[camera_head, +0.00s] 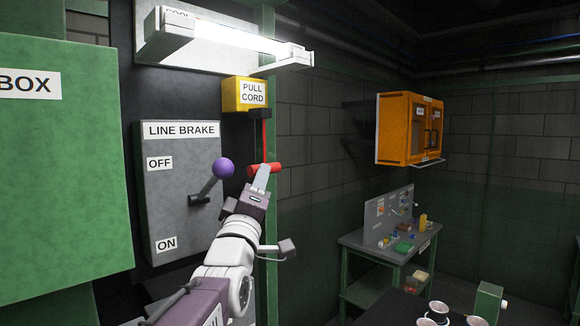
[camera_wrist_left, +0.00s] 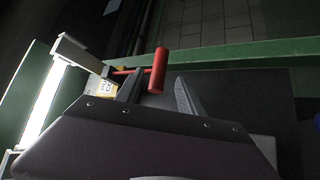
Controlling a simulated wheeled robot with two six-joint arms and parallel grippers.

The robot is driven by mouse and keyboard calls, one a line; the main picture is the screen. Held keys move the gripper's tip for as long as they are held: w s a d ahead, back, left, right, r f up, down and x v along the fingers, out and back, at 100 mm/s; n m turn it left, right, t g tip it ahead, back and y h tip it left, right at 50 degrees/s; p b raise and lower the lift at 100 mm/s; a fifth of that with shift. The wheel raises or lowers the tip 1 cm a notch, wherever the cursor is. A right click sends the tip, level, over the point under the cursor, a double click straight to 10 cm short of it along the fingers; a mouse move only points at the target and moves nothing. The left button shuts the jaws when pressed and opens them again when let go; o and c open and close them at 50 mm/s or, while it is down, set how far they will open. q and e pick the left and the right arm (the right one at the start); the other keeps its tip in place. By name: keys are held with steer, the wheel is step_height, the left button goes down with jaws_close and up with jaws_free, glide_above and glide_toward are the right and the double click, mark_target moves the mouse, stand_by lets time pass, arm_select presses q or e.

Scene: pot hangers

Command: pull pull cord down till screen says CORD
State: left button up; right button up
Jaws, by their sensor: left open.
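The pull cord hangs from a yellow box labelled PULL CORD (camera_head: 244,94) on the green post. Its thin red cord (camera_head: 264,138) runs down to a red crossbar handle (camera_head: 265,168). My left gripper (camera_head: 263,178) is at the handle, its fingers overlapping it in the head view. In the left wrist view the red handle (camera_wrist_left: 158,71) lies between the two dark fingers of the open left gripper (camera_wrist_left: 160,92), nearer the left finger. I cannot tell whether a finger touches it. The screen at the top is mostly hidden behind a bright lamp. My right gripper is out of view.
A grey LINE BRAKE panel (camera_head: 182,218) with a purple-knobbed lever (camera_head: 223,168) stands close left of my left gripper. A green box (camera_head: 60,190) fills the far left. An orange cabinet (camera_head: 396,130) and a workbench (camera_head: 388,246) are farther right. Space right of the post is clear.

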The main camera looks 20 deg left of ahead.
arm_select(q)
steer(key=shift+s+a+r+p, duration=0.2)
steer(key=shift+r+p, duration=0.2)
steer(key=shift+s+a+r+p, duration=0.2)
steer(key=shift+r+p, duration=0.15)
steer(key=shift+r, duration=0.05)
steer(key=f+p+x, duration=0.1)
steer(key=p+x, duration=0.3)
steer(key=x, duration=0.3)
steer(key=shift+w+r, duration=0.2)
steer(key=shift+w, duration=0.6)
jaws_close()
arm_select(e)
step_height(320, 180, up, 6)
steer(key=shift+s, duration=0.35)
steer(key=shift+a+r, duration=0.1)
